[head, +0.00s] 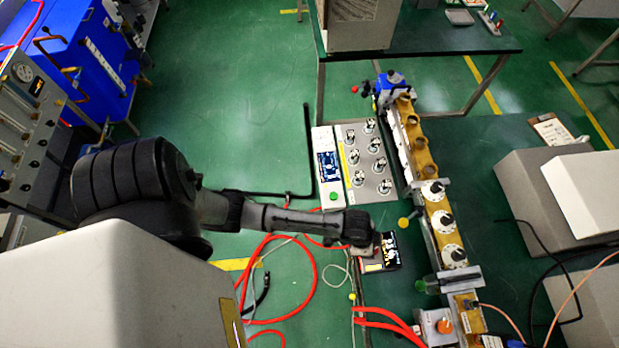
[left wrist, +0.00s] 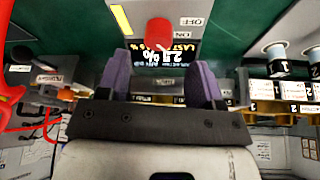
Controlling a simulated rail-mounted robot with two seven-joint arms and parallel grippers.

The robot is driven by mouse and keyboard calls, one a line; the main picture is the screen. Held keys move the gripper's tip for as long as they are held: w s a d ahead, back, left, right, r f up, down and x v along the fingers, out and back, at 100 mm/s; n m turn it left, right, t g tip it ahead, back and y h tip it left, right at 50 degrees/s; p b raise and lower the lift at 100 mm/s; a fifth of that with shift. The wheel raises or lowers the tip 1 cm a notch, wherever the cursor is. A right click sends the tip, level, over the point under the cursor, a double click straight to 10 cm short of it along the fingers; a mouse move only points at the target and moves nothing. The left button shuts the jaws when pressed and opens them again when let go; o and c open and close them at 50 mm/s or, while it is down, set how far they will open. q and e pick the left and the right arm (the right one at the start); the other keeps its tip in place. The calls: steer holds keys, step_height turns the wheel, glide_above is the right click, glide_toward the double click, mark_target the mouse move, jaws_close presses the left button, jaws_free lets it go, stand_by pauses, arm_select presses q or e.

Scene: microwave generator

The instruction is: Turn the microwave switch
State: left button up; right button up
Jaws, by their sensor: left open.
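In the left wrist view a red switch knob (left wrist: 158,33) stands on a pale panel (left wrist: 189,30) with ON and OFF labels, seen upside down. My left gripper (left wrist: 163,66) is open, its two purple fingers apart. The knob appears ahead of the gap between them; I cannot tell whether they touch it. Behind the fingers is a black display with yellow and white characters (left wrist: 178,58). In the head view my left gripper (head: 366,247) is over the left side of the black display box (head: 387,254) and hides the switch. My right gripper is not in view.
A panel with several knobs (head: 367,160) and a white box with a blue screen (head: 327,165) lie beyond the gripper. The brass waveguide assembly (head: 435,205) runs along the right. Red hoses (head: 315,275) and cables lie in front. Grey boxes stand far right.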

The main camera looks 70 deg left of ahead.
arm_select(q)
steer(key=s+a+r+t+y+b, duration=0.1)
steer(key=a+r, duration=0.1)
steer(key=r, duration=0.4)
steer(key=s+a+r+t+y+b, duration=0.1)
steer(key=s+a+r+b, duration=0.1)
steer(key=r, duration=0.4)
steer(key=s+f+n+g+b, duration=0.1)
steer(key=s+f+b, duration=0.4)
steer(key=f+b, duration=0.45)
steer(key=s+f+n+g+b, duration=0.1)
steer(key=s+f+b, duration=0.4)
steer(key=f+b, duration=0.5)
steer(key=s+f+n+b, duration=0.2)
steer(key=s+f+b, duration=0.3)
steer(key=f+b, duration=0.45)
step_height(320, 180, up, 35)
steer(key=p, duration=3.8)
steer(key=shift+a, duration=0.4)
steer(key=shift+w+r, duration=0.1)
